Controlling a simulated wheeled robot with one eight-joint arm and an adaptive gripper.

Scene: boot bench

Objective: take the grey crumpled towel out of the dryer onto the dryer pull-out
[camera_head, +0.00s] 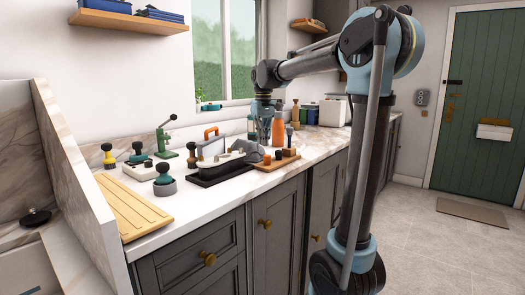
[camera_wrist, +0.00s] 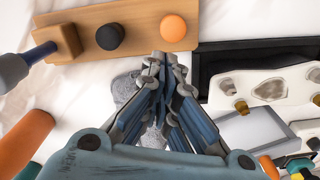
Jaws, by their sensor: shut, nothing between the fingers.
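No dryer, dryer pull-out or towel can be made out in either view. My gripper (camera_head: 265,140) hangs fingers down over the marble worktop, among the items near the window. In the wrist view its fingers (camera_wrist: 163,62) are together and hold nothing. A grey speckled thing (camera_wrist: 124,88) shows partly behind the fingers, beside the wooden board; the fingers hide much of it, and I cannot tell what it is.
A wooden board (camera_wrist: 220,22) with round knobs lies beside the fingertips. A black tray (camera_head: 212,178) with a pale item is close by. An orange bottle (camera_head: 278,129) stands near my gripper. A ribbed wooden board (camera_head: 131,207) lies at front left. The floor (camera_head: 430,240) at right is clear.

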